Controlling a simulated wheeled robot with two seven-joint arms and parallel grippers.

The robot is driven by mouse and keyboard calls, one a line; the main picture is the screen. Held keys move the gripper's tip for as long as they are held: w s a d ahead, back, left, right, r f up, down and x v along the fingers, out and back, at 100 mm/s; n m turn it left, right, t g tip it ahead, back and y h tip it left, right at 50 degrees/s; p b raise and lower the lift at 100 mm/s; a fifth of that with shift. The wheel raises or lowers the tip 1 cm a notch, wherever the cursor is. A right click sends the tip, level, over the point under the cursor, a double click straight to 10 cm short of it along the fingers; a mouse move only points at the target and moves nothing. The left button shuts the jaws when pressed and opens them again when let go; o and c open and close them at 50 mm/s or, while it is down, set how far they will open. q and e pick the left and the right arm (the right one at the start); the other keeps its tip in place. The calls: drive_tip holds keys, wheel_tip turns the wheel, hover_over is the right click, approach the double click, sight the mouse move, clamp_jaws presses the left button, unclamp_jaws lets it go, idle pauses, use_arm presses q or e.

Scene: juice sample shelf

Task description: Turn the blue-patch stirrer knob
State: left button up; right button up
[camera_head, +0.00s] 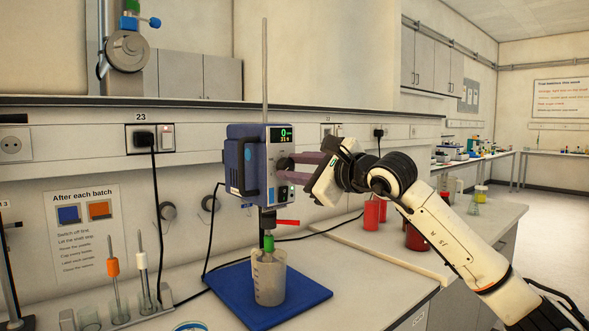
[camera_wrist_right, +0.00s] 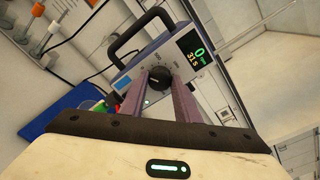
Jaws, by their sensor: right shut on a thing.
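The overhead stirrer, a blue box (camera_head: 250,160), hangs on a vertical rod above a beaker (camera_head: 269,278). Its screen (camera_head: 281,135) shows a green 0 with a smaller yellow figure below. The wrist view shows a blue patch (camera_wrist_right: 122,82) on the stirrer's front panel, beside the black round knob (camera_wrist_right: 158,76) with its dial marks. My right gripper (camera_head: 291,169) reaches the panel from the right and is shut on the knob, with one finger on each side; its fingers also show in the wrist view (camera_wrist_right: 161,80). The fingers partly hide the knob in the head view. My left gripper is not in view.
The beaker stands on a blue mat (camera_head: 308,293). A red lever (camera_head: 287,222) sticks out below the stirrer. Red containers (camera_head: 375,212) stand behind my right arm. A rack with stirring rods (camera_head: 118,310) is at left. A cable runs behind the stirrer.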

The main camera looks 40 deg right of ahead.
idle(0.5)
drive_tip(key=o, duration=1)
drive_tip(key=shift+o, duration=0.2)
drive_tip(key=shift+s, duration=0.15)
drive_tip(key=shift+s+d, duration=0.1)
drive_tip(key=shift+s, duration=0.2)
use_arm(q)
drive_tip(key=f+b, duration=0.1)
drive_tip(key=b, duration=0.1)
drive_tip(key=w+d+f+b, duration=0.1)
drive_tip(key=b, duration=0.1)
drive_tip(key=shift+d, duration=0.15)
use_arm(e)
drive_tip(key=s, duration=0.9)
drive_tip(key=shift+s+d+r, duration=0.2)
drive_tip(key=shift+d+r, duration=0.1)
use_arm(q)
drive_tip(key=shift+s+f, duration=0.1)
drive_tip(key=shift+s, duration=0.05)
